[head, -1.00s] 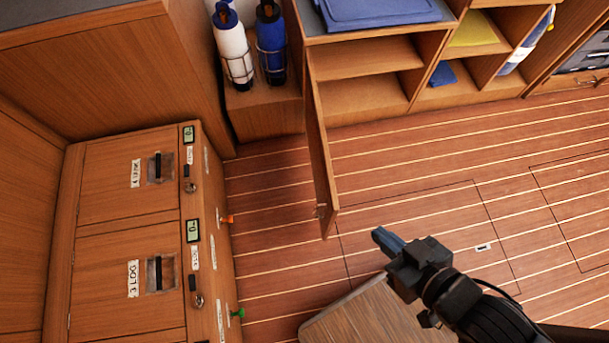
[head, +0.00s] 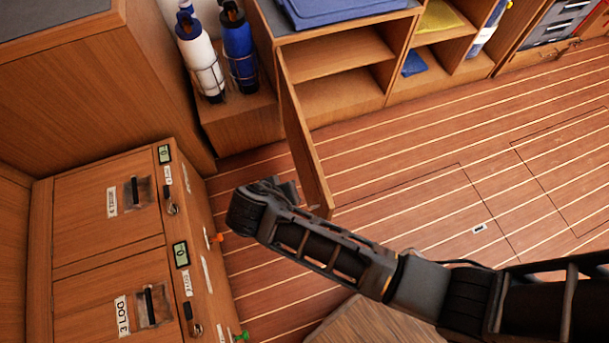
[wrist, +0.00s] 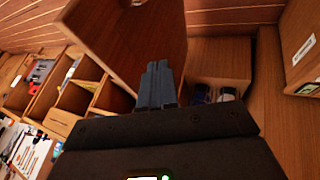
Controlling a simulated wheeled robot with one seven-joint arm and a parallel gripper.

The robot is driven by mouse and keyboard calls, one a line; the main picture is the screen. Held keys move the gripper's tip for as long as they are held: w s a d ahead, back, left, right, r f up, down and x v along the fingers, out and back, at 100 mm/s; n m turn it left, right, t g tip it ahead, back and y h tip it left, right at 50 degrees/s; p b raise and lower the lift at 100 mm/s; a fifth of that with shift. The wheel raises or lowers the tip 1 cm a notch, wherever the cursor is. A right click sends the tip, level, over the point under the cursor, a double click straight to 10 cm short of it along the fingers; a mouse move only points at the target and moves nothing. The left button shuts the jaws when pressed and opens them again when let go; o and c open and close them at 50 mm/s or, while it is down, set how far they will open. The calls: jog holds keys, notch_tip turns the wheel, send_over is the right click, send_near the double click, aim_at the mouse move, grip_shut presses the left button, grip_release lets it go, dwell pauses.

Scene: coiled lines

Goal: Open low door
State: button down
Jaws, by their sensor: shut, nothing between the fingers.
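The low door (head: 306,150) is a wooden panel standing swung out from the left side of the low cabinet (head: 335,95), with the shelved inside in view. A small pale catch (head: 313,207) shows near the door's lower free end. My gripper (wrist: 157,66) is shut and empty. In the wrist view its fingers overlap the door panel (wrist: 130,35). In the head view the gripper is on the left side of the door, close to its free end and partly hidden by my arm. I cannot tell whether it touches the door.
Drawers (head: 105,205) with knobs on their side stand at the left. A white bottle (head: 203,65) and a blue bottle (head: 239,50) stand in racks on a block behind the door. A wooden surface (head: 370,325) is below my arm. The plank floor (head: 430,180) at right is clear.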

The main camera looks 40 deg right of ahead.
notch_tip(320, 180, up, 2)
jog(key=w+a+m+h, duration=0.1)
jog(key=w, duration=0.2)
jog(key=g, duration=0.1)
send_near(312, 172)
notch_tip(312, 172, down, 5)
jog(key=w+d, duration=0.1)
jog(key=shift+d+r, duration=0.15)
jog(key=shift+d, duration=0.65)
